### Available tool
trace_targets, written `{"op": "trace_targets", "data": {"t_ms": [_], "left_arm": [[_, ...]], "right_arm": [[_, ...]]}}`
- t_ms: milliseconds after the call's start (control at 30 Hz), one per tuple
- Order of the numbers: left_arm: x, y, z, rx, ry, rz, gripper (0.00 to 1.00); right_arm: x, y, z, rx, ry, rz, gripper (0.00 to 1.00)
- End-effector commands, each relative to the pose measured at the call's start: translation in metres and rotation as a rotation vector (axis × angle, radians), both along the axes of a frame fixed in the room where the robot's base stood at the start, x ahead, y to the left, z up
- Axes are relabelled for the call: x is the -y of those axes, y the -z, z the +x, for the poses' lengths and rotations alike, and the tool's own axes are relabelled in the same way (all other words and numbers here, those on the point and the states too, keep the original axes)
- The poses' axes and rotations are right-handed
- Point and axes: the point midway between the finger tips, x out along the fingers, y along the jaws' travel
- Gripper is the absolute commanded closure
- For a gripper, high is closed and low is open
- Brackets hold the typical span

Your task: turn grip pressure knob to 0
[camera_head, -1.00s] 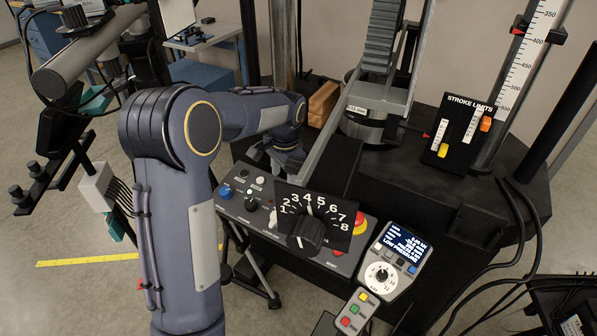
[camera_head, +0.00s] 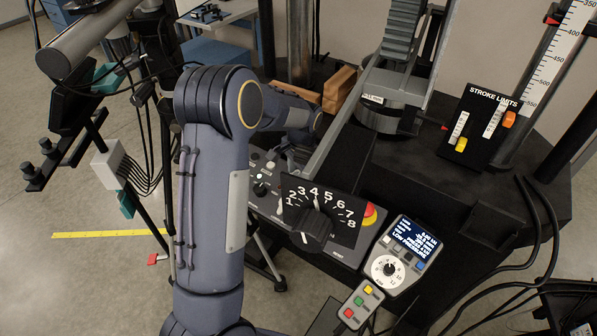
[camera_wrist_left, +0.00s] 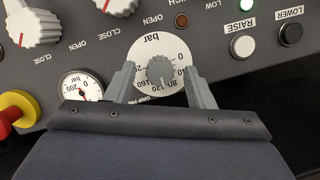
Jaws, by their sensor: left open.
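In the left wrist view, the grip pressure knob (camera_wrist_left: 160,71) is a small grey ribbed knob on a white round dial (camera_wrist_left: 160,45) marked "bar". My left gripper (camera_wrist_left: 160,85) is open, one finger on each side of the knob, with visible gaps; I cannot tell finger depth. The "GRIP PR..." label is partly hidden by the gripper. In the head view, my arm hides this knob. My right gripper is not in view.
Near the fingers are a bar gauge (camera_wrist_left: 82,92), a red stop button (camera_wrist_left: 10,113), a red-and-white knob (camera_wrist_left: 33,26), and the RAISE (camera_wrist_left: 242,46) and LOWER (camera_wrist_left: 290,34) buttons. In the head view, a large black 1–8 dial plate (camera_head: 338,222) stands beside my arm.

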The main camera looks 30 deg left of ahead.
Motion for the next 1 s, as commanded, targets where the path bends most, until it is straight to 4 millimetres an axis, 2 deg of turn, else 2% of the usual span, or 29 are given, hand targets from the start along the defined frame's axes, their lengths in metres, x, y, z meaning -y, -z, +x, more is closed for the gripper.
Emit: {"op": "trace_targets", "data": {"t_ms": [133,467,767,1000], "left_arm": [[0.0000,-0.0001,-0.0001,0.000,0.000,0.000,0.53],[0.0000,-0.0004,0.0000,0.000,0.000,0.000,0.96],[-0.0002,-0.0006,0.0002,0.000,-0.036,-0.010,0.96],[-0.0014,-0.0007,0.0006,-0.004,-0.165,-0.045,0.96]], "right_arm": [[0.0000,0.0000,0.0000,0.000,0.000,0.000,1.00],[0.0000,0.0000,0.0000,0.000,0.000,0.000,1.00],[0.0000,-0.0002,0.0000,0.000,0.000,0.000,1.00],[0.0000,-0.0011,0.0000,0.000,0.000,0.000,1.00]]}}
